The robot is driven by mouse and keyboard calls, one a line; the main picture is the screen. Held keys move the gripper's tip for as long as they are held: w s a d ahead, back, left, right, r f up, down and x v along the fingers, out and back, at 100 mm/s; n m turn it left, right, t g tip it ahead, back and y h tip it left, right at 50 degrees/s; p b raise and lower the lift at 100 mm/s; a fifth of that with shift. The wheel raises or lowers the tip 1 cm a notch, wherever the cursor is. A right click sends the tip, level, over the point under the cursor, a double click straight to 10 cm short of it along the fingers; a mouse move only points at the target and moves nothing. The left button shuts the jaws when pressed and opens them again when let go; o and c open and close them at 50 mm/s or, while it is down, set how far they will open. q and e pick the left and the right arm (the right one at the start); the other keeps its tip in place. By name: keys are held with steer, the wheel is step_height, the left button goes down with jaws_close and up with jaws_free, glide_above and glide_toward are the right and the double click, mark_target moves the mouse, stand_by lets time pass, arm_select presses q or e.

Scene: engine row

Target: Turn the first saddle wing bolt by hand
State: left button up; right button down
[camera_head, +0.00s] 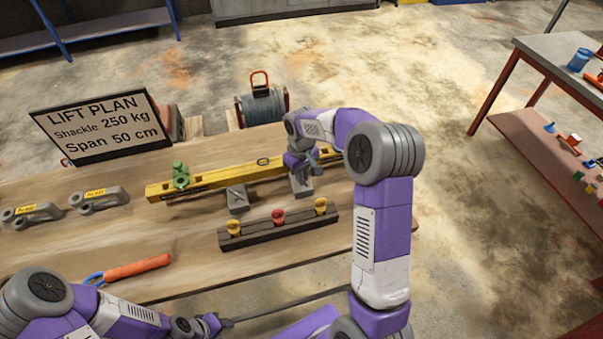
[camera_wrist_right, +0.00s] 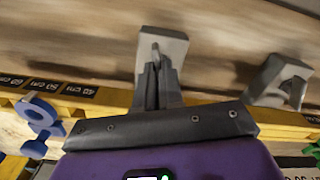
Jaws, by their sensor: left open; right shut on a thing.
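A yellow bar (camera_head: 212,178) with a centimetre scale lies along the bench; it crosses the right wrist view (camera_wrist_right: 100,97). A green saddle (camera_head: 180,178) sits at its left end. A blue saddle with a wing-shaped bolt (camera_wrist_right: 42,120) shows at left in the right wrist view; my arm hides it in the head view. My right gripper (camera_wrist_right: 157,72) is shut at the bar, in front of a grey block (camera_wrist_right: 173,42). My left gripper (camera_head: 208,325) is open, low at the front, away from the bar.
A second grey block (camera_head: 237,200) stands left of my right gripper. A dark rack (camera_head: 280,230) with yellow and red pieces is nearer. Grey shackles (camera_head: 100,200) and an orange-handled tool (camera_head: 138,268) lie at left. The sign (camera_head: 102,127) reads 250 kg, 50 cm.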

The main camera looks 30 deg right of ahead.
steer(key=m+p, duration=0.1)
steer(key=m, duration=0.5)
steer(key=shift+r, duration=0.1)
steer(key=m+p, duration=0.2)
steer(key=m, duration=0.3)
steer(key=shift+w+r+m, duration=0.1)
steer(key=shift+m, duration=0.3)
steer(key=m+p, duration=0.2)
steer(key=m, duration=0.2)
steer(key=shift+m, duration=0.3)
steer(key=m+p, duration=0.3)
steer(key=m, duration=0.2)
steer(key=shift+w+d+m, duration=0.1)
steer(key=shift+m, duration=0.2)
steer(key=c, duration=1.3)
jaws_free()
steer(key=shift+o, duration=0.2)
